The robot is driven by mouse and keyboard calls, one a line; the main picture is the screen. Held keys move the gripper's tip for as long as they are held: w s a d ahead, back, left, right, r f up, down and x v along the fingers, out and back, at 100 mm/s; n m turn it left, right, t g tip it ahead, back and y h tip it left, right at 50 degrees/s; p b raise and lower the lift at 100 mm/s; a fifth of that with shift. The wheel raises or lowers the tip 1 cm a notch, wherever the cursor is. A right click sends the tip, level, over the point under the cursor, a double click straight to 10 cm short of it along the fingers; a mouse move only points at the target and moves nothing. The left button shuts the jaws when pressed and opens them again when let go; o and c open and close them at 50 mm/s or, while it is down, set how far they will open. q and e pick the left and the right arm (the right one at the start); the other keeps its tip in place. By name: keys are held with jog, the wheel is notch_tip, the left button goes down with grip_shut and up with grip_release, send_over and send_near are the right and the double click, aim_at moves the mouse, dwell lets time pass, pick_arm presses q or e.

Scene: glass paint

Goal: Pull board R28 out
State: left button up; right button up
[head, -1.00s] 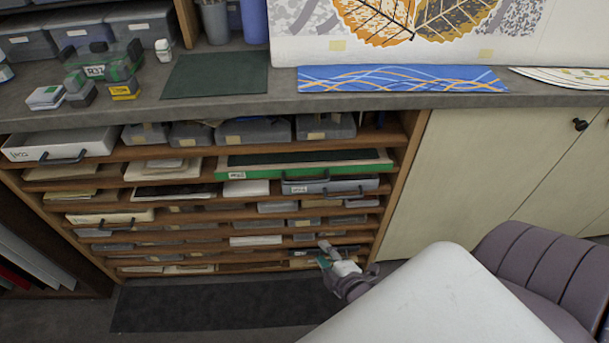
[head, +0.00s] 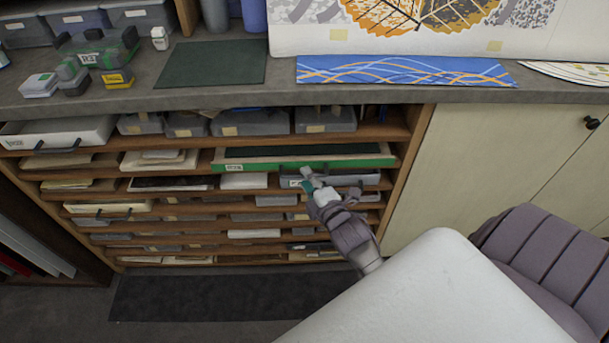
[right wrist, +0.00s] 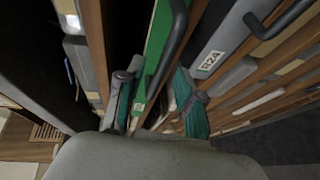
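The green-fronted board (head: 365,162) sits in a right-hand upper slot of the wooden rack, level, its front edge slightly out; its small white label at the left end is too blurred to read surely. In the right wrist view the green front (right wrist: 157,40) carries a dark bar handle (right wrist: 179,35). My right gripper (head: 306,180) is just below and in front of the board. In the right wrist view its two fingers (right wrist: 155,100) are apart, one on each side of the green front, with nothing clamped. My left gripper is not in view.
A grey drawer labelled R24 (right wrist: 212,60) with its own handle lies directly below the board. Other shelves hold several trays and papers. The counter (head: 282,88) overhangs above, with a blue patterned sheet (head: 400,70) on it. Cream cupboard doors (head: 490,180) stand to the right.

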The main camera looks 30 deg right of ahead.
jog(key=shift+x, duration=1.15)
grip_shut()
